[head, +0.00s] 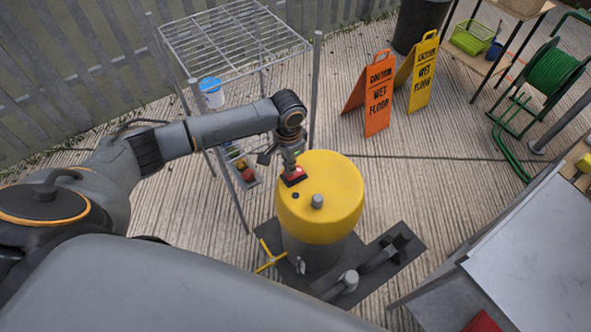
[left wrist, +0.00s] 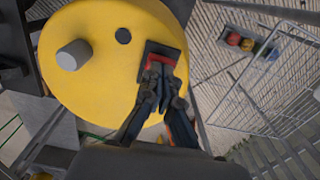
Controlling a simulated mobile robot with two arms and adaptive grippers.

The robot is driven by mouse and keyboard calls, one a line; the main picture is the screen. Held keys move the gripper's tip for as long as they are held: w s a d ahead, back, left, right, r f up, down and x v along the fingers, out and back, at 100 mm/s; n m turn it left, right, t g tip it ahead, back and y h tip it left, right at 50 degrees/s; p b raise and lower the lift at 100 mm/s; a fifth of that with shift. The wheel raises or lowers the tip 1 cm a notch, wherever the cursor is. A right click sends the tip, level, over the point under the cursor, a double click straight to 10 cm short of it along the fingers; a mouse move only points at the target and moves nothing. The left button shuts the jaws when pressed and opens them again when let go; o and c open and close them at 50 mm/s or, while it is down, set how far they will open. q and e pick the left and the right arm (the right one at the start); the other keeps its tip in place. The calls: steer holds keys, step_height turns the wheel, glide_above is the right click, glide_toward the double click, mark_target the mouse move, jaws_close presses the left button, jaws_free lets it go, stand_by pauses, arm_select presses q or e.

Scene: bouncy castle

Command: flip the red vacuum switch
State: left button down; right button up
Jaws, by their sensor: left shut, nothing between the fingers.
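The yellow-topped vacuum (head: 335,200) stands on a dark base plate on the decking. Its red switch (head: 293,174), in a dark frame, is on the left part of the yellow lid. My left gripper (head: 290,166) is right at the switch, its fingers pointing down. In the left wrist view my left gripper (left wrist: 163,84) is shut and empty, with its fingertips over the red switch (left wrist: 160,60) and covering part of it. The fingertips look very close to the switch; I cannot tell whether they touch it. My right gripper does not show.
A grey knob (head: 317,201) stands on the lid. A wire rack (head: 232,35) stands close behind my left arm. Orange (head: 378,95) and yellow (head: 423,75) wet-floor signs, a green hose reel (head: 552,70) and a grey table (head: 535,255) are farther right. Open decking lies between.

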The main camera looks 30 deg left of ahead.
arm_select(q)
steer(key=shift+s+f, duration=0.1)
steer(key=shift+f, duration=0.6)
steer(key=shift+r, duration=0.1)
steer(key=shift+r+p, duration=0.75)
steer(key=shift+p, duration=0.1)
step_height(320, 180, up, 5)
steer(key=p, duration=0.6)
steer(key=shift+r, duration=0.2)
